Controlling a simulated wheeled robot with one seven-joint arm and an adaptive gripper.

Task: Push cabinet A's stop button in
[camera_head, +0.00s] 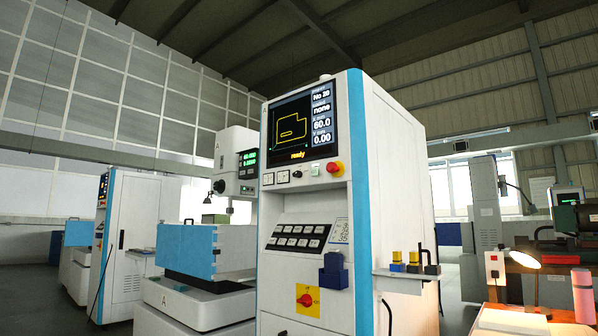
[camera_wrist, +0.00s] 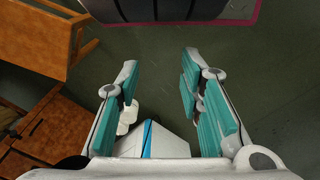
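A tall white control cabinet (camera_head: 390,200) with a blue front edge stands at the centre of the head view. I cannot tell from here how far in the button sits. A letter A shows on the white machine base left of this cabinet. My gripper (camera_wrist: 160,60) is open and empty in the wrist view, pointing at the dark floor, and is not in the head view. The button does not show in the wrist view.
A red-and-yellow rotary switch (camera_head: 307,299) and a dark blue box (camera_head: 334,271) sit lower on the cabinet front. A side shelf (camera_head: 405,273) sticks out right. A lit lamp (camera_head: 524,259) stands at right. Wooden furniture (camera_wrist: 45,35) is left in the wrist view.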

